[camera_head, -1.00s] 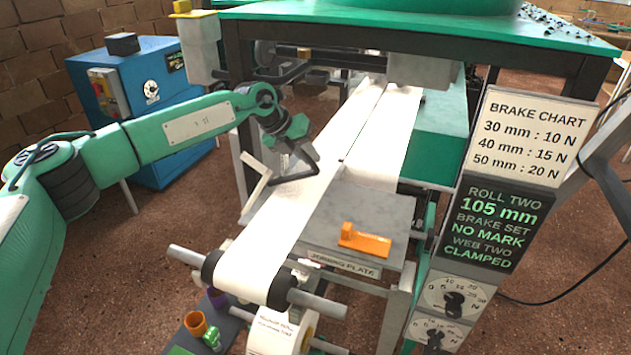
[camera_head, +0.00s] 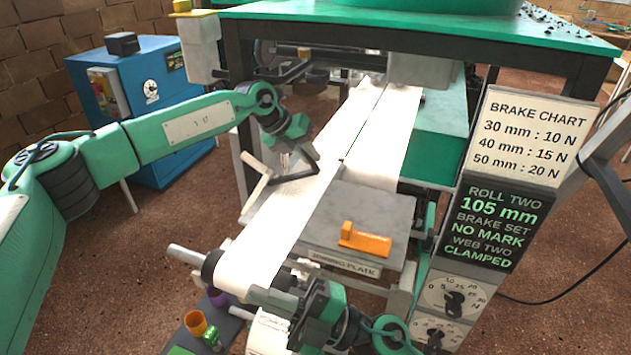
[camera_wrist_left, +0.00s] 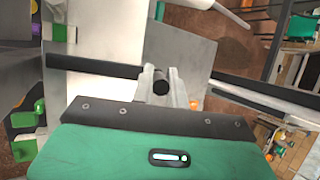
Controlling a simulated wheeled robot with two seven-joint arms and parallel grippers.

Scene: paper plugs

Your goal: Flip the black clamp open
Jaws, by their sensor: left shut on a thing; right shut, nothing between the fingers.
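The black clamp (camera_head: 294,177) is a dark bent bar by the left edge of the white paper web. My left gripper (camera_head: 286,160) reaches it from above and is shut on it; the fingers hide part of the bar. In the left wrist view the two pale fingers (camera_wrist_left: 161,88) close around a dark round piece, and the dark bar (camera_wrist_left: 95,66) runs out to both sides. My right gripper (camera_head: 258,294) is at the bottom, shut and empty, in front of the paper roller; its exact contact there cannot be told.
The joining plate (camera_head: 372,205) holds an orange block (camera_head: 365,241). A metal roller shaft (camera_head: 186,255) sticks out at lower left. Orange and purple cups (camera_head: 196,322) stand below. A sign board (camera_head: 505,220) and dials (camera_head: 452,297) are at right; a blue cabinet (camera_head: 165,115) is behind my left arm.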

